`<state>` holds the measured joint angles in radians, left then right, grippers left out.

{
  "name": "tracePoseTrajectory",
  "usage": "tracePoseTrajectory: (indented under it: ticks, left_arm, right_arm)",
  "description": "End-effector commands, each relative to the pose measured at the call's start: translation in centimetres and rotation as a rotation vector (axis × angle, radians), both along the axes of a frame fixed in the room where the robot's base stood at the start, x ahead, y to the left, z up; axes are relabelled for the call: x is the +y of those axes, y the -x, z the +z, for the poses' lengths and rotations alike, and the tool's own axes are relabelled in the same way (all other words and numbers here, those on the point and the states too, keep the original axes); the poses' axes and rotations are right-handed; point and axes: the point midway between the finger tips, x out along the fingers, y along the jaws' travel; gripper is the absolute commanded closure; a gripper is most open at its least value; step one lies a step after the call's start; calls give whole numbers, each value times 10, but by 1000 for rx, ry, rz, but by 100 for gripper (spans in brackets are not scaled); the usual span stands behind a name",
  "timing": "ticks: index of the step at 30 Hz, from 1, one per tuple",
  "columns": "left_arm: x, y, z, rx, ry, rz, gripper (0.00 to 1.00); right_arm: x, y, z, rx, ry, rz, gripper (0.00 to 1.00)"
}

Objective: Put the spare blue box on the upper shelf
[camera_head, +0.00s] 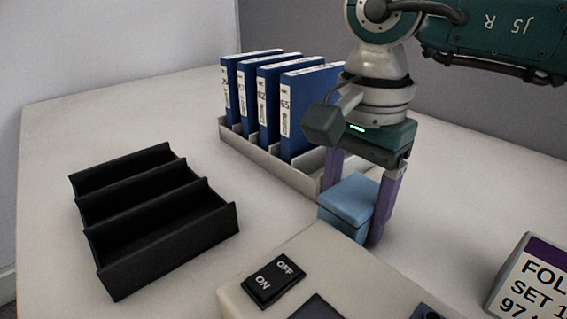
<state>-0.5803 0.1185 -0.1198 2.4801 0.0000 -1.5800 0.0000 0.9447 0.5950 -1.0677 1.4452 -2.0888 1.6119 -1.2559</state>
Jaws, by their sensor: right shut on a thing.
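The light blue box (344,205) is between the two purple fingers of my right gripper (358,200), at the right of centre. The gripper points down and is shut on the box. The box is beside the front right end of the grey binder rack and behind the beige device; whether its underside touches anything is hidden. My left gripper is not in view. No upper shelf can be made out in this view.
Several dark blue binders (290,105) stand in a grey rack (262,158). A black tray with slots (165,255) lies at the left. A beige device (335,262) with an ON/OFF switch (274,281) is in front. A labelled block (530,285) stands at the right edge.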

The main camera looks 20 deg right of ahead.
Motion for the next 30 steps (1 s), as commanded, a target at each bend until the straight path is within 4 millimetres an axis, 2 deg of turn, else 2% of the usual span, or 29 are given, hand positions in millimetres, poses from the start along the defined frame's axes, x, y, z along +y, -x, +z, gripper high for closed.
tracePoseTrajectory:
  ticks: [1,9,16,19,23,30]
  left_arm:
    - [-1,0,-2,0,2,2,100]
    - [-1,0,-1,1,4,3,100]
    - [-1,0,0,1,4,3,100]
    - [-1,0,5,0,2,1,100]
    - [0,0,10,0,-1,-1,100]
    - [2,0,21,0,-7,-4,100]
  right_arm:
    - [0,0,-2,0,0,0,29]
    - [0,0,-1,0,0,0,0]
    - [0,0,0,0,0,0,0]
    - [0,0,6,-1,0,0,0]
    - [0,-1,29,-4,-1,2,0]
    - [0,-1,84,-5,0,0,0]
